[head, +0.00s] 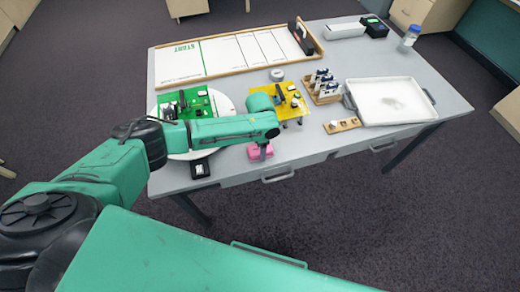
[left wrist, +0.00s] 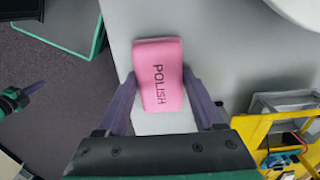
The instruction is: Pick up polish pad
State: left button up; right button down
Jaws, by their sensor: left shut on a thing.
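The pink polish pad (head: 256,152) is at the front edge of the grey table in the head view, under my left gripper (head: 262,150). In the left wrist view the polish pad (left wrist: 160,75) shows its "POLISH" lettering and sits between the two purple fingers of my left gripper (left wrist: 160,90). The left gripper is shut on the pad. I cannot tell whether the pad is still touching the tabletop.
A yellow board (head: 284,98) with parts and a white round plate (head: 222,103) with a green board (head: 190,108) lie close by. A small black box (head: 200,168) is left of the pad. A white tray (head: 418,107) and wooden rack (head: 320,98) stand to the right.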

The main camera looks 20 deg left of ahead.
pick_arm(q)
notch_tip(320, 180, up, 20)
jog(key=shift+b, duration=0.45)
